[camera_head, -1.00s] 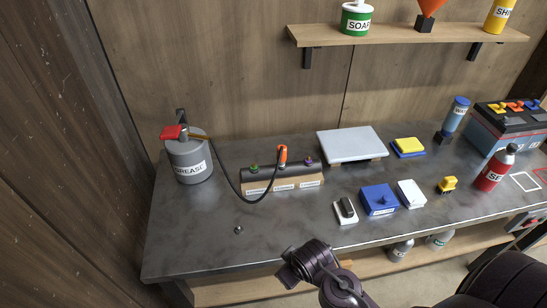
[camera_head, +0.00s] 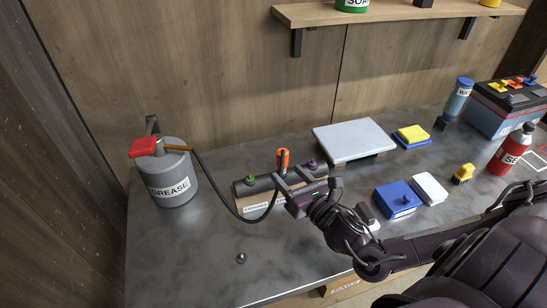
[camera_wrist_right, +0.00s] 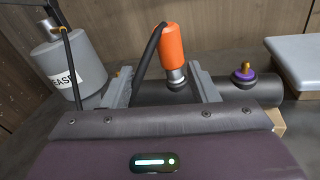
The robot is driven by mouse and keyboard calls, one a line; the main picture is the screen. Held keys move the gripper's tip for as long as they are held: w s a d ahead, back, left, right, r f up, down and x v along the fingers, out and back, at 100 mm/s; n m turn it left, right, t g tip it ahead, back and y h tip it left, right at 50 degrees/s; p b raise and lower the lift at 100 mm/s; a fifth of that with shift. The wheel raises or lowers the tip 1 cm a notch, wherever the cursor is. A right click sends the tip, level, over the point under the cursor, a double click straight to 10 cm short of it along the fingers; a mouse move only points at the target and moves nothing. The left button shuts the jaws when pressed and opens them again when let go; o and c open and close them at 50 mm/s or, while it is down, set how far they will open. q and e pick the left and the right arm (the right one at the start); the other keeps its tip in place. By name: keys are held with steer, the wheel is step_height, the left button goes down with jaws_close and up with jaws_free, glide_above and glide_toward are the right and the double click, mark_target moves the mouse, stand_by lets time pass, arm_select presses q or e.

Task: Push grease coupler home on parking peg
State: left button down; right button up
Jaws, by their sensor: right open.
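The orange grease coupler (camera_head: 283,160) stands on the dark cylinder (camera_head: 241,188) between its green and purple fittings. In the right wrist view the coupler (camera_wrist_right: 170,47) leans slightly, with its silver collar (camera_wrist_right: 177,75) just above a dark rounded seat. The peg under it is hidden. A black hose runs from the coupler to the grey grease pail (camera_head: 172,178). My right gripper (camera_head: 290,180) is open just in front of the coupler; in the wrist view its fingers (camera_wrist_right: 163,88) stand either side of it, apart from it. My left gripper is out of view.
The purple fitting (camera_wrist_right: 243,73) is close to the right finger. A small metal knob (camera_head: 241,258) stands on the bare bench front.

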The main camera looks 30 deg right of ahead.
mark_target(278, 152)
steer(key=shift+w+d+r+n, duration=0.15)
steer(key=shift+d+r+n, duration=0.2)
steer(key=shift+n, duration=0.35)
steer(key=shift+w+d+r+n+t, duration=0.15)
steer(key=shift+w+n+t, duration=0.05)
steer(key=shift+n+t, duration=0.1)
steer(key=w, duration=0.2)
steer(key=shift+w+d+r, duration=0.1)
steer(key=shift+w+r, duration=0.1)
steer(key=shift+w, duration=0.1)
steer(key=w+p, duration=0.1)
steer(key=w, duration=0.3)
steer(key=shift+w+d, duration=0.1)
steer(key=shift+w, duration=0.25)
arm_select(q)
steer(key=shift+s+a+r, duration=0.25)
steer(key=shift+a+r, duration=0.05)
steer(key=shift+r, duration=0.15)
arm_select(e)
steer(key=c, duration=1.1)
steer(key=shift+r, duration=0.1)
